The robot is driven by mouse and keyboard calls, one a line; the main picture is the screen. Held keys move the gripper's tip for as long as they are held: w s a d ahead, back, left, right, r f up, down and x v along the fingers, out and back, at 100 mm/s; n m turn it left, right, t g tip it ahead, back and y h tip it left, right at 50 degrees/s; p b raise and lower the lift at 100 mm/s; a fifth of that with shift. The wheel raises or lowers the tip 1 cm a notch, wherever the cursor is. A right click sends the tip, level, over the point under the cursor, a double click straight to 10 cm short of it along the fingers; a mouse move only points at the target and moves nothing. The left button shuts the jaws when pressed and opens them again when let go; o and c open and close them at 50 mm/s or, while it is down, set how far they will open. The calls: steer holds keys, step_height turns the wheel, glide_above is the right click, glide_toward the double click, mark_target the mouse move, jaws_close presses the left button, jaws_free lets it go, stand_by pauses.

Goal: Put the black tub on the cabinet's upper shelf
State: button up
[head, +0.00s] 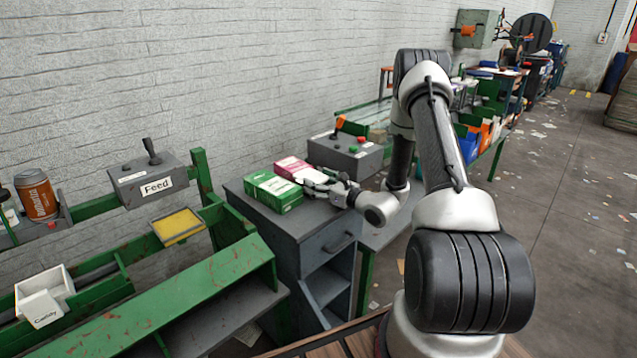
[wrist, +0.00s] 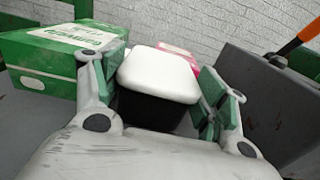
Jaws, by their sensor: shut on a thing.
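The black tub (wrist: 150,108) has a white lid and sits between the two fingers of my gripper (wrist: 163,85) in the wrist view. My gripper is shut on it. Whether the tub touches the cabinet top cannot be told. The cabinet has a drawer with a handle (head: 341,243), and under it an open upper shelf (head: 325,279) and a lower opening. Both look empty where visible.
A green box (head: 273,191) and a pink-and-white box (head: 298,169) stand on the cabinet top beside my gripper. A grey control box (head: 345,155) with an orange-handled lever is behind. A green belt frame (head: 180,300) borders the cabinet on the left.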

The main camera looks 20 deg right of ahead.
steer(key=o, duration=0.6)
steer(key=shift+f, duration=0.1)
